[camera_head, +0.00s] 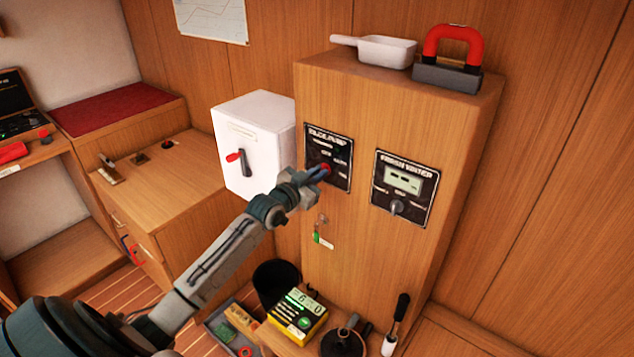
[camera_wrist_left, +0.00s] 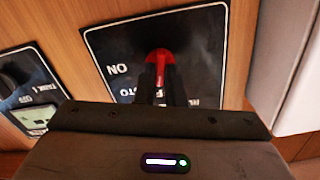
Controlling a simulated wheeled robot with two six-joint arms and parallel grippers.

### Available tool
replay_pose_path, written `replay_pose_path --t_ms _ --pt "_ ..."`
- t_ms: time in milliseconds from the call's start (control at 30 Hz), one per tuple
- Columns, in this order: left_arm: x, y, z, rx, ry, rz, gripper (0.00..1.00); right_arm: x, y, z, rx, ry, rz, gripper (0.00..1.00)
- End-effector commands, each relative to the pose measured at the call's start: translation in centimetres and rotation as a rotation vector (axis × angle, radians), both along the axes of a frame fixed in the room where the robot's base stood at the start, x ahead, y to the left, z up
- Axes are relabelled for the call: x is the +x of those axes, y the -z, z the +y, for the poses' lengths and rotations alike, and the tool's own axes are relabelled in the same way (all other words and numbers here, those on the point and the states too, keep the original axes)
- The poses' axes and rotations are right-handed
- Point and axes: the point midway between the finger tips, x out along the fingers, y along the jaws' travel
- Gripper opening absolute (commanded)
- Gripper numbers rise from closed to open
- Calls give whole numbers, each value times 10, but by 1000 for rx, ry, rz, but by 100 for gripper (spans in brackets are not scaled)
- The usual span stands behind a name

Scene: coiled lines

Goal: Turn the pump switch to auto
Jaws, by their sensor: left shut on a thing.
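The black bilge pump panel (camera_head: 340,146) is on the front of the wooden cabinet, with white lettering. Its red switch knob (camera_head: 325,169) is at my left gripper's fingertips, and my left gripper (camera_head: 318,174) is shut on it. In the left wrist view the red knob (camera_wrist_left: 160,60) stands between the dark fingers (camera_wrist_left: 160,84), on the black panel (camera_wrist_left: 116,42) with "ON" and part of "AUTO" readable. The fingers hide part of the knob and lettering, so I cannot tell its exact setting. My right gripper is not in view.
A fresh water panel (camera_head: 405,186) is to the right. A white box (camera_head: 252,120) with a red-tipped lever is to the left. A keyring with a green tag (camera_head: 317,238) hangs below. A yellow-black device (camera_head: 298,315) and black bucket (camera_head: 274,280) stand low in front.

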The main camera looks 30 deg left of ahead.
Motion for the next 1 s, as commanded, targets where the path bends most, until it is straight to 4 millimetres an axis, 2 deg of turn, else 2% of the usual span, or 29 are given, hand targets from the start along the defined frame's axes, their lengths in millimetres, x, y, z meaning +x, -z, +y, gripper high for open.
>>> replay_pose_path --t_ms 33,100,400,567,1000 --pt "0 7 0 42 1 -5 0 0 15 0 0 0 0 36" --pt "0 7 0 103 1 -10 0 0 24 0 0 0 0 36" --pt "0 5 -1 333 0 -27 0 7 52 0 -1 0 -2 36" --pt "0 4 -1 417 0 -32 0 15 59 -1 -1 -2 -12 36" --pt "0 2 -2 506 1 -37 0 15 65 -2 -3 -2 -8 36"
